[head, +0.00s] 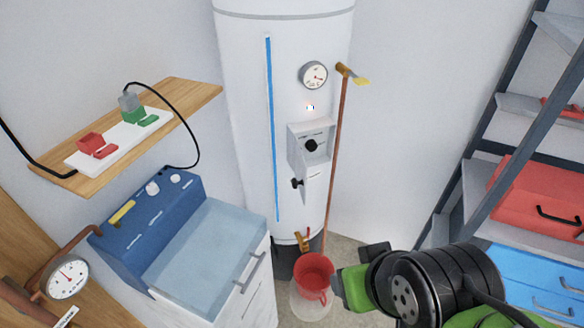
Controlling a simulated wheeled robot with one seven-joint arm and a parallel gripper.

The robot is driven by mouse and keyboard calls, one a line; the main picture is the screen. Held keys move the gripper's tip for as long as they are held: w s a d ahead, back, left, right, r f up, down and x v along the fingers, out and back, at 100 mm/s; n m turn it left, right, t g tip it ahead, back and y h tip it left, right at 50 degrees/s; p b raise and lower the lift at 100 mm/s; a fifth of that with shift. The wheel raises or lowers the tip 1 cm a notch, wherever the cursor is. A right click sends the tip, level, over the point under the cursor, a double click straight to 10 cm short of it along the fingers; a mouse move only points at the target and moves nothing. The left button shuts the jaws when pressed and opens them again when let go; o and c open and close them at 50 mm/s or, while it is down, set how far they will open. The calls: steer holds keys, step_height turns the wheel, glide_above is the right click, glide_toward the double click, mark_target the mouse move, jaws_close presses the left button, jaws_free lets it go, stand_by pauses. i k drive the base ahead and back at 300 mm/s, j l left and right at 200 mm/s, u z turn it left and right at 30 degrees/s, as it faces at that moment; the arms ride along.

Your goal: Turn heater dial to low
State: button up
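The white cylindrical water heater (240,110) stands in the corner at the middle of the head view. A small control box (312,132) on its front has its door (311,184) open, hanging below. A black round dial (311,145) shows inside the box. Its markings are too small to read, so its setting cannot be told. My arm comes in at the lower right, with a green end part, apparently my gripper (343,288), well below and right of the dial. No separate fingertips can be made out, and nothing shows held.
A copper pipe (334,160) runs down just right of the box. A red bucket (314,275) stands below the heater. A blue-topped washer (205,245) and wooden shelf (185,95) are left; a rack with a red toolbox (535,195) is right.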

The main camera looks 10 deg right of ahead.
mark_target(311, 145)
steer(key=i+l+u, duration=0.1)
steer(key=u, duration=0.3)
steer(key=l+u, duration=0.25)
steer(key=u, duration=0.15)
steer(key=l+u, duration=0.2)
steer(key=u, duration=0.2)
steer(key=i, duration=0.05)
